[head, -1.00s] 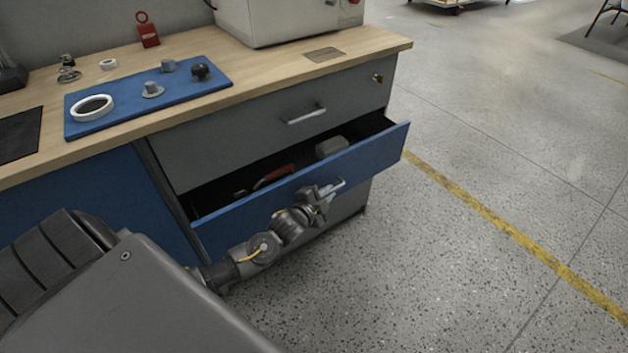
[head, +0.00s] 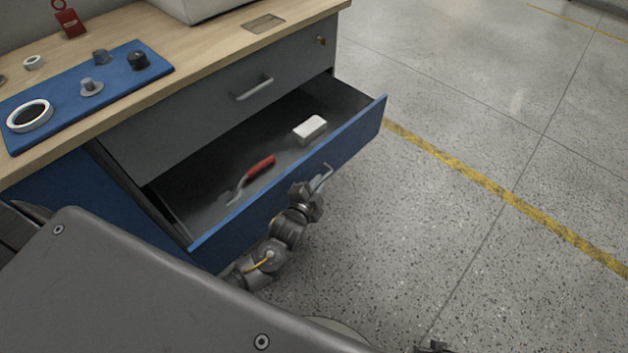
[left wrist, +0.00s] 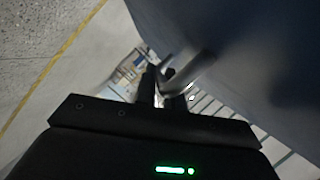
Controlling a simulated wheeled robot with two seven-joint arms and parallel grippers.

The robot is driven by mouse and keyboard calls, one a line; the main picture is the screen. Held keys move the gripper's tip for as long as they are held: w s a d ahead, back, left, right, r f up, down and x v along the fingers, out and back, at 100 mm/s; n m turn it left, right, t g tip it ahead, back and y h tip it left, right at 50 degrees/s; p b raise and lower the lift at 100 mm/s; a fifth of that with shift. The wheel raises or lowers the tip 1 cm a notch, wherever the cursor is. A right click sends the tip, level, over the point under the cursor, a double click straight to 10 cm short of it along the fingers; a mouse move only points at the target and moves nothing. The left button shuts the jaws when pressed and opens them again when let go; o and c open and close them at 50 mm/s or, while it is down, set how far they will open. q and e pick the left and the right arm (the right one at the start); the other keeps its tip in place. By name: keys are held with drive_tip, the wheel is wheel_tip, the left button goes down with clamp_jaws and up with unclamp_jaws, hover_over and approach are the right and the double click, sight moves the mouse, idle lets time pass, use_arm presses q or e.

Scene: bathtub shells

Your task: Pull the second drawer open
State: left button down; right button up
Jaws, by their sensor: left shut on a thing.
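The second drawer (head: 352,140), with a blue front, stands well open below the grey top drawer (head: 200,112). My left gripper (head: 313,190) is at the outer face of the blue front, shut on its metal bar handle (head: 324,177). In the left wrist view the dark fingers (left wrist: 160,88) close around the handle (left wrist: 192,69), with the blurred blue front behind it. A small dark part (head: 435,347) at the bottom edge of the head view may belong to my right gripper; its jaws cannot be made out.
Inside the drawer lie a red-handled tool (head: 258,168) and a white block (head: 310,129). The wooden worktop (head: 205,75) above carries a blue mat (head: 115,98) with a white ring and small grey parts. The speckled floor right of the drawer is clear, with a yellow line (head: 480,178).

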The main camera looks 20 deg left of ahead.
use_arm(q)
drive_tip(key=shift+f, duration=0.1)
drive_tip(key=c, duration=1.5)
unclamp_jaws()
drive_tip(key=shift+s, duration=0.2)
drive_tip(key=p+v, duration=0.1)
drive_tip(key=v, duration=0.9)
drive_tip(key=shift+s, duration=0.25)
use_arm(e)
drive_tip(key=f, duration=0.1)
drive_tip(key=s+f, duration=0.1)
drive_tip(key=f, duration=0.1)
drive_tip(key=shift+s+d+f, duration=0.15)
drive_tip(key=shift+d+f, duration=0.05)
drive_tip(key=shift+d, duration=0.05)
